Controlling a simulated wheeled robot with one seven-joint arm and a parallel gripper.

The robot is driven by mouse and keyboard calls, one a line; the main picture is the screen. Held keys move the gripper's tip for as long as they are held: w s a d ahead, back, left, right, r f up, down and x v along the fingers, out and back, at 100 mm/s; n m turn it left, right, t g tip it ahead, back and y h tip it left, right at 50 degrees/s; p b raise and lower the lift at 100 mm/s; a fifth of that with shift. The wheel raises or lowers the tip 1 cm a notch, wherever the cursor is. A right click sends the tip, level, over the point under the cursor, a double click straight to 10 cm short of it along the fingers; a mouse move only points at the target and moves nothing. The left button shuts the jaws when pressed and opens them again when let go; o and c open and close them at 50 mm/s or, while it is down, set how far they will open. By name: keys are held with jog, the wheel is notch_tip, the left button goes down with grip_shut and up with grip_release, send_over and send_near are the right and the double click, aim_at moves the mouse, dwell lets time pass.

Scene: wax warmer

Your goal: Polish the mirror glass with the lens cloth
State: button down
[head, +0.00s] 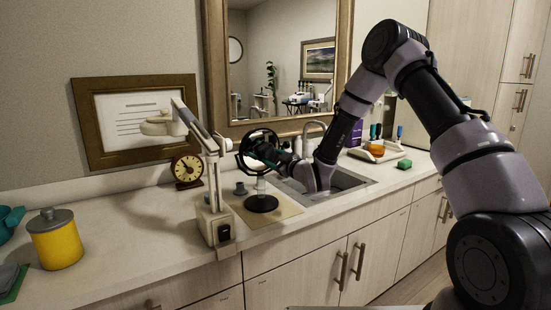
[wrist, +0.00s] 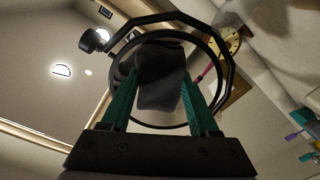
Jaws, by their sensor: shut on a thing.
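A small round mirror with a black ring frame (head: 241,158) stands upright on a dark round base (head: 261,204) on a tan mat beside the sink. My gripper (head: 262,150) is at this mirror, coming from the right. In the wrist view its two teal fingers (wrist: 160,84) are shut on a dark grey lens cloth (wrist: 158,94). The cloth lies in front of the round mirror glass (wrist: 157,118), inside the ring. I cannot tell whether the cloth touches the glass. The fingers and cloth hide much of the glass.
A white jointed lamp (head: 211,180) stands close on the mirror's left. Behind are a small clock (head: 187,170) and a large wall mirror (head: 280,60). The sink (head: 345,181) and a green sponge (head: 404,163) are to the right.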

aim_at(246, 159)
jog(key=shift+s+a, duration=0.7)
jog(key=shift+a, duration=0.25)
jog(key=shift+s+a, duration=0.65)
jog(key=shift+a, duration=0.25)
jog(key=shift+s+a, duration=0.7)
jog(key=shift+a, duration=0.2)
jog(key=shift+s+a, duration=0.65)
jog(key=shift+a, duration=0.2)
jog(key=v, duration=0.7)
